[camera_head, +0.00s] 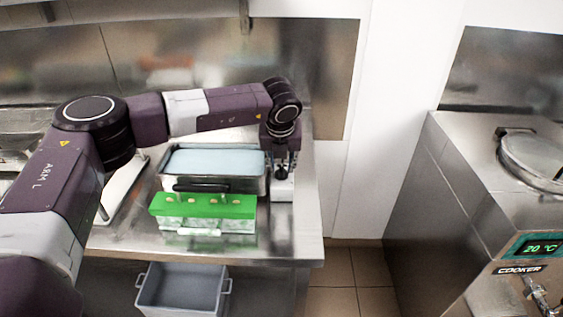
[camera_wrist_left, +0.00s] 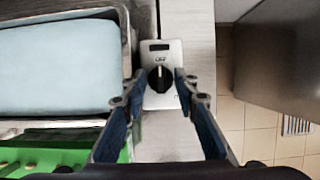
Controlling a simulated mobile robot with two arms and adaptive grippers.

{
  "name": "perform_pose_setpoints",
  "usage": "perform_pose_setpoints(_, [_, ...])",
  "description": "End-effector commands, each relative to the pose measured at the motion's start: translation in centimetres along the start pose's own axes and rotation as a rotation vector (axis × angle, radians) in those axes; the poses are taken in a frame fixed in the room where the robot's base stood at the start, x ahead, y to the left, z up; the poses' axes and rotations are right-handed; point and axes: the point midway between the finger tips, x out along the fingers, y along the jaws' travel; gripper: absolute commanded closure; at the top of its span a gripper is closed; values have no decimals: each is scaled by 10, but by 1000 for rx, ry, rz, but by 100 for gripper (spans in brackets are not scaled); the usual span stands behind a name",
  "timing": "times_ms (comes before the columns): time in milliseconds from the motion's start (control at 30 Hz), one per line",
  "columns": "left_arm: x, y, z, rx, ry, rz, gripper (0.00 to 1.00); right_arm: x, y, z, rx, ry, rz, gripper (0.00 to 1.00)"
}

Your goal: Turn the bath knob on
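The bath knob (camera_wrist_left: 160,78) is black and round with a raised grip bar, which stands roughly upright in the left wrist view. It sits on a light grey control box (camera_wrist_left: 161,101) with a small dark display and a label that looks like "OFF". The box also shows in the head view (camera_head: 282,192), right of the bath (camera_head: 216,162) with its pale blue surface. My left gripper (camera_wrist_left: 157,82) is open and points down over the box, one finger on either side of the knob. I cannot tell whether the fingertips touch it. My right gripper is not in view.
A green rack (camera_head: 203,206) stands in front of the bath on the steel table (camera_head: 285,246). A grey bin (camera_head: 181,289) is below the table. A steel cooker (camera_head: 440,190) showing 20 °C stands at right, across a tiled floor gap (camera_head: 344,278).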

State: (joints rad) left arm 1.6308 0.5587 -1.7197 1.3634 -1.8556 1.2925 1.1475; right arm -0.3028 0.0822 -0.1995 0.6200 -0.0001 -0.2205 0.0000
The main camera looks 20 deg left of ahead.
Motion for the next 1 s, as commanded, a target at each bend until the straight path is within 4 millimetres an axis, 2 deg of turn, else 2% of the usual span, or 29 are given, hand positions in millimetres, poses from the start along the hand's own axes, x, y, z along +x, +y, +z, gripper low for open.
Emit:
perform_pose_setpoints(300, [4,0,0,1,0,-2,72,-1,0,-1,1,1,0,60])
perform_pose_setpoints(567, [4,0,0,1,0,-2,100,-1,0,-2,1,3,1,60])
perform_pose_setpoints(833, [4,0,0,6,0,-4,100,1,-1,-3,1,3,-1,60])
perform_pose_setpoints(1000, [6,0,-1,42,0,-20,100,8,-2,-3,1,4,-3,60])
